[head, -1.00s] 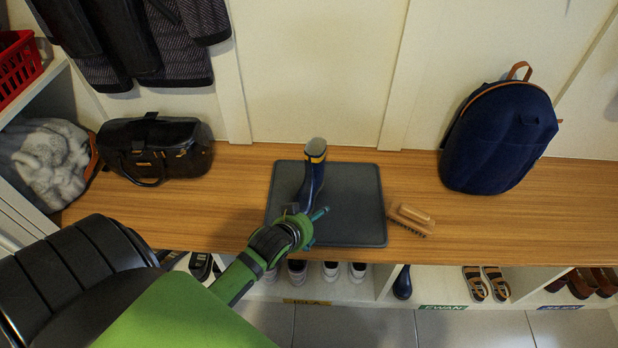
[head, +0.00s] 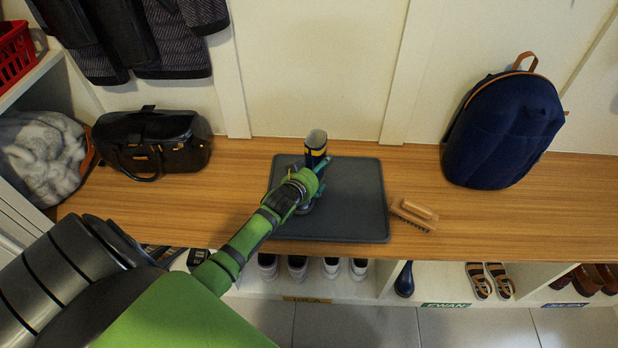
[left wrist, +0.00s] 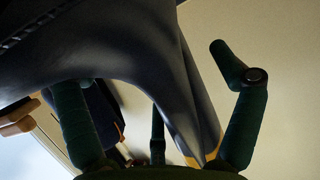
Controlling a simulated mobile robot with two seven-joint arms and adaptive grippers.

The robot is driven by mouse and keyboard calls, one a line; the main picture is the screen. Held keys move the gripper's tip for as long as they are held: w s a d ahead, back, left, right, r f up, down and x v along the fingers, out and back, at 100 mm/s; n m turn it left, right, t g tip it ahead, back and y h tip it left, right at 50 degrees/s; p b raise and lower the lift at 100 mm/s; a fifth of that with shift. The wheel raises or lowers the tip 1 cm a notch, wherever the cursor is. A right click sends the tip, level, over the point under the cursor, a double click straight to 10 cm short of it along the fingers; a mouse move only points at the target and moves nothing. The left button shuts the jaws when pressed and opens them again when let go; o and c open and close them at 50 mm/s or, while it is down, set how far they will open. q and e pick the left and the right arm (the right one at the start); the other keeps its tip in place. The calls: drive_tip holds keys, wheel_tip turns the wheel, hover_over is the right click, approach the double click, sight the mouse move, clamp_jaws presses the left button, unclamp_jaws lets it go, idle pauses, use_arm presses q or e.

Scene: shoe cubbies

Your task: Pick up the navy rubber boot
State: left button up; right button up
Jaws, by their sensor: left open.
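The navy rubber boot (head: 316,147), with a yellow band near its top, stands upright on the dark grey mat (head: 355,205). My left gripper (head: 318,176) is open at the boot's shaft. The gripper and wrist hide the boot's lower part in the head view. In the left wrist view the boot (left wrist: 125,45) fills much of the upper left, very close, with green fingers on both sides of its shaft. I cannot tell whether any finger touches it. My right gripper is in neither view.
A wooden brush (head: 414,215) lies right of the mat. A black bag (head: 152,145) and a navy backpack (head: 505,130) stand on the bench (head: 470,215). Shoes fill the cubbies below, including another dark blue boot (head: 404,280).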

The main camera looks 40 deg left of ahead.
use_arm(q)
drive_tip(key=c, duration=1.4)
drive_tip(key=shift+r, duration=0.15)
drive_tip(key=shift+c, duration=0.3)
